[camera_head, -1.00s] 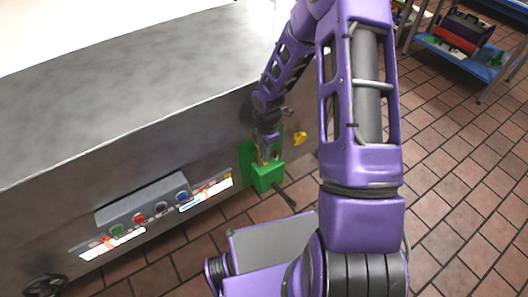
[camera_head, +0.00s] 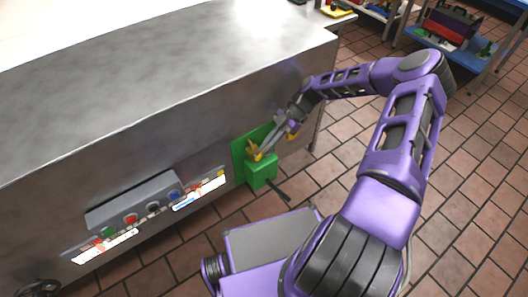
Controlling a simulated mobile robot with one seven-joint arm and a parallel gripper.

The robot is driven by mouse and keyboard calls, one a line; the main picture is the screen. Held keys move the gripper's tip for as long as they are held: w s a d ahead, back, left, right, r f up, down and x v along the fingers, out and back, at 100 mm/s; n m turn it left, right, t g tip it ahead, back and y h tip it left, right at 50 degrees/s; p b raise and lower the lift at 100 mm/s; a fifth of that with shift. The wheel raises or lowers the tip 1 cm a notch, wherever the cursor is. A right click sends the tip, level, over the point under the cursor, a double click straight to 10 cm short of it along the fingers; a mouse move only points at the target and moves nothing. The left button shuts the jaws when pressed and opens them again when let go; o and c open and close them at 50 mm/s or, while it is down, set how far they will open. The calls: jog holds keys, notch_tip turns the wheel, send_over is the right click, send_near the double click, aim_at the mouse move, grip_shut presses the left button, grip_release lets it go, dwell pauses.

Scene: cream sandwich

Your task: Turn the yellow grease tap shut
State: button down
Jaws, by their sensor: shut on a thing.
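The yellow tap (camera_head: 253,150) shows small just above the green box (camera_head: 261,172) on the steel front of the counter. My gripper (camera_head: 260,154) reaches down to it from the upper right. Its fingers are shut on the tap, close to the green backing plate. The fingers hide part of the tap, so its exact angle is hard to read. A second yellow piece (camera_head: 292,134) shows farther right on the steel front, partly behind my gripper's body.
A control panel (camera_head: 132,204) with several coloured buttons is on the counter front at left. Tiled floor (camera_head: 480,190) is open at right. Shelves (camera_head: 455,45) stand at the back right.

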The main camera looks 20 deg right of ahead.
jog(key=shift+w+d+f+y+b, duration=0.15)
jog(key=shift+d+f+y+b, duration=0.2)
jog(key=shift+f+y+b, duration=0.45)
jog(key=y, duration=0.1)
jog(key=g+y, duration=0.1)
jog(key=shift+d+f+y, duration=0.15)
jog(key=shift+d+y, duration=0.1)
jog(key=shift+y, duration=0.05)
jog(key=shift+d+f+g+y, duration=0.15)
jog(key=shift+f+g+y, duration=0.35)
jog(key=shift+y, duration=0.6)
jog(key=c, duration=1)
grip_release()
jog(key=shift+w, duration=0.1)
jog(key=shift+r, duration=0.2)
